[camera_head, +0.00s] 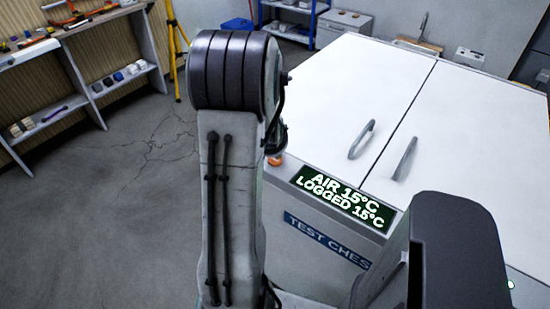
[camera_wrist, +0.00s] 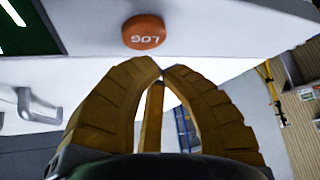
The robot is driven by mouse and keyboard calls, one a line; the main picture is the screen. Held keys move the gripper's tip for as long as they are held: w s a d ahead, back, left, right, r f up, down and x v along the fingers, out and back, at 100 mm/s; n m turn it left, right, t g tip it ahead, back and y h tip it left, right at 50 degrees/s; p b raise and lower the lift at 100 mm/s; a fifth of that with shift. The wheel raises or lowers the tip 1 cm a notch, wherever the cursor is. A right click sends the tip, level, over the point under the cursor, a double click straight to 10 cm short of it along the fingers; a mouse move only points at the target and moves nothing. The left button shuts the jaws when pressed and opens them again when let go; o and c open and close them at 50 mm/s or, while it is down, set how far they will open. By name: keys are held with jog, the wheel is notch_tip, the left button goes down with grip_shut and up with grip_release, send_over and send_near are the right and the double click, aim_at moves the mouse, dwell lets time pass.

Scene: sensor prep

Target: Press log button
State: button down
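The orange-red LOG button (camera_wrist: 144,32) shows whole in the wrist view, on the pale front of the test chest. Its lettering appears upside down. In the head view a small part of an orange knob, likely the button (camera_head: 276,160), shows beside my arm. My gripper (camera_wrist: 160,68) has its yellow fingers drawn together at the tips, with nothing between them. In the wrist view the tips lie just below the button, with a strip of pale panel between. Contact is not seen. The head view hides my gripper behind my arm.
A shelf unit (camera_head: 110,80) stands at the left, near a yellow tripod (camera_head: 175,45). A blue rack (camera_head: 290,20) stands behind. The floor at left is clear.

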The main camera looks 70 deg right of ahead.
jog(key=shift+r+p, duration=1.25)
jog(key=shift+r, duration=0.95)
